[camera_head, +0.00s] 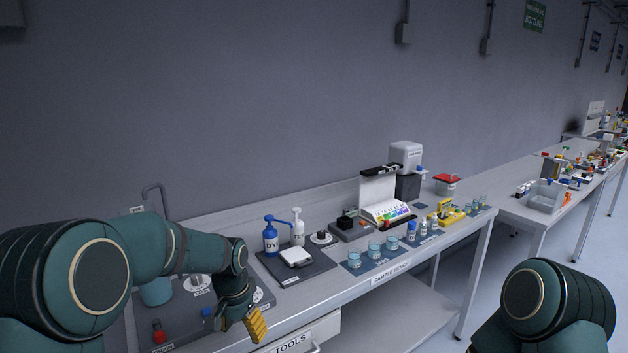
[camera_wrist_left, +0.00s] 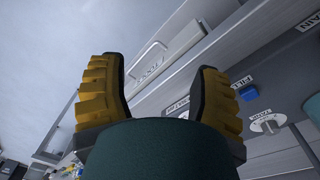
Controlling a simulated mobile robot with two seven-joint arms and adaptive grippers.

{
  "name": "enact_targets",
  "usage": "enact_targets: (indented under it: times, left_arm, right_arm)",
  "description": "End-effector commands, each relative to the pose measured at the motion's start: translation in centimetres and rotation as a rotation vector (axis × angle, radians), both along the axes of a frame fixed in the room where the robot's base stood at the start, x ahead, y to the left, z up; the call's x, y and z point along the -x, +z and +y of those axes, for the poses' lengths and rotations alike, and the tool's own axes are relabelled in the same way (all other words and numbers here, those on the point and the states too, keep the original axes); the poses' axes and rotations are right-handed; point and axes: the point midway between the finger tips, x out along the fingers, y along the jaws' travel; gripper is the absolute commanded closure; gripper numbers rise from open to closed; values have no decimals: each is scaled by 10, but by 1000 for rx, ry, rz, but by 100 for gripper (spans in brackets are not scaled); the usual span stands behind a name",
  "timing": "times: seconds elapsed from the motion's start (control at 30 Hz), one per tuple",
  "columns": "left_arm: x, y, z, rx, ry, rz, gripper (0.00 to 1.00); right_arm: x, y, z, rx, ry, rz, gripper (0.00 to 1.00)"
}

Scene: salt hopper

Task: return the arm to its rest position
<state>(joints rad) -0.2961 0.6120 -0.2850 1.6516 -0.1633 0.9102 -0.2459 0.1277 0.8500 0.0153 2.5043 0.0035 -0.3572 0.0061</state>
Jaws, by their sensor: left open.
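My left arm comes in from the left in the head view. Its gripper (camera_head: 254,325) hangs over the front edge of the bench, near the drawer labelled TOOLS (camera_head: 295,338). In the left wrist view the two yellow fingers (camera_wrist_left: 157,95) stand wide apart with nothing between them, so the left gripper is open and empty. The TOOLS drawer front (camera_wrist_left: 150,65) shows beyond the fingers. My right arm shows only as a rounded green link at the lower right; its gripper is outside the head view.
The sample bench (camera_head: 340,295) holds a blue dye bottle (camera_head: 270,240), a white bottle (camera_head: 298,228), a white scale (camera_head: 296,256) and several beakers (camera_head: 375,249). A faucet (camera_head: 158,192) stands behind the left arm. A second bench (camera_head: 535,214) with a grey bin (camera_head: 546,194) continues right.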

Motion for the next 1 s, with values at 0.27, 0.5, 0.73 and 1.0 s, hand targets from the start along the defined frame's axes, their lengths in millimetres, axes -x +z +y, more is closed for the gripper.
enact_targets:
  times: [0.27, 0.5, 0.73, 1.0]
  left_arm:
    - [63, -130, -21, 134, 153, 5, 36]
    - [160, -208, -44, 257, 373, 0, 36]
    - [219, -225, -55, 314, 520, -16, 36]
    - [230, -226, -57, 323, 551, -22, 36]
  right_arm:
    - [-1, 0, 0, 0, 1, -1, 53]
    - [-1, 0, 0, 0, 1, -1, 53]
    - [0, 0, 0, 0, 1, 0, 53]
    - [0, 0, 0, 0, 0, 0, 53]
